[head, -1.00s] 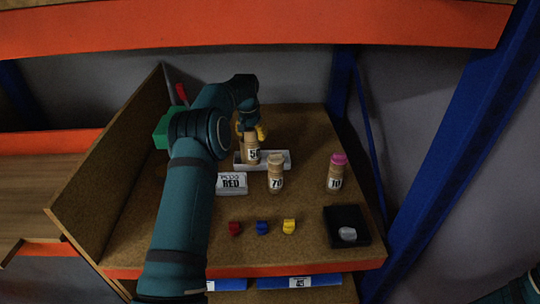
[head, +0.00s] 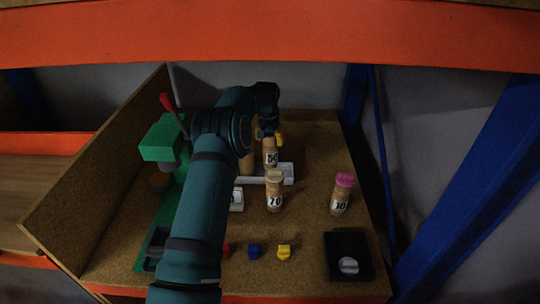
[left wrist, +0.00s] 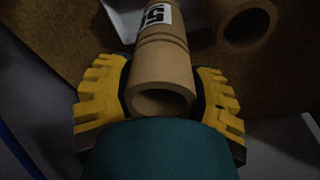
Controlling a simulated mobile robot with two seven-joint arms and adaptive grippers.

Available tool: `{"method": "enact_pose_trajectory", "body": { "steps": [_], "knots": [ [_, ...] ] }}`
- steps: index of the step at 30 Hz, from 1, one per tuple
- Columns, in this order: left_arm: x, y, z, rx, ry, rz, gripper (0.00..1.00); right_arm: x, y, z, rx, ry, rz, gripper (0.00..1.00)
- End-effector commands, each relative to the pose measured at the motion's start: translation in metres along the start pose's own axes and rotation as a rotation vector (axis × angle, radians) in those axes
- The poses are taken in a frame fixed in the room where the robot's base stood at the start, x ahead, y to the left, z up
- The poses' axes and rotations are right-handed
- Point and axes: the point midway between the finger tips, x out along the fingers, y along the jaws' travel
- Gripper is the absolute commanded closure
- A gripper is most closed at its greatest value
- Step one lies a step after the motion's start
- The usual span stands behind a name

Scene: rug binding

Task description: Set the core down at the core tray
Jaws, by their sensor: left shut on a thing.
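My left gripper (head: 270,135) is shut on a tan core labelled 50 (head: 270,155). The left wrist view shows this core (left wrist: 162,65) between the two yellow fingers, with its open end towards the camera. In the head view the core is upright at the pale core tray (head: 287,172), over its right part. I cannot tell whether its base touches the tray. Another tan tube (head: 248,162) is partly hidden by my arm, left of the held core. A second tube (left wrist: 245,25) also shows beside it in the left wrist view.
A core labelled 70 (head: 274,192) stands in front of the tray. A pink-topped core labelled 10 (head: 342,195) stands to the right. Blue (head: 254,251) and yellow (head: 284,252) pieces lie in front. A black tray (head: 347,255) is front right; a green machine (head: 162,140) is left.

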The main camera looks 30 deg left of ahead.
Motion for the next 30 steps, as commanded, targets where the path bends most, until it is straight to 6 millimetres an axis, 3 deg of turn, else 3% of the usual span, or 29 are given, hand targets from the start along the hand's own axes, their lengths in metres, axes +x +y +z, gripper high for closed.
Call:
{"method": "enact_pose_trajectory", "body": {
  "steps": [13,25,26,27,30],
  "knots": [
    [0.054,0.000,0.009,0.000,0.000,0.000,0.86,0.004,0.001,0.002,-0.001,-0.004,-0.001,0.28],
    [0.058,0.000,0.010,0.000,0.002,0.000,0.86,0.006,0.002,0.003,-0.002,-0.005,-0.001,0.28],
    [0.058,0.000,0.010,0.000,0.001,0.000,0.33,0.006,0.002,0.003,-0.002,-0.006,-0.001,0.28],
    [0.058,0.000,0.010,0.000,0.001,0.000,0.23,0.005,0.002,0.003,-0.002,-0.006,-0.001,0.28],
    [0.058,0.000,0.010,0.000,0.001,0.000,0.23,0.005,0.002,0.003,-0.002,-0.005,-0.001,0.28]
  ]
}}
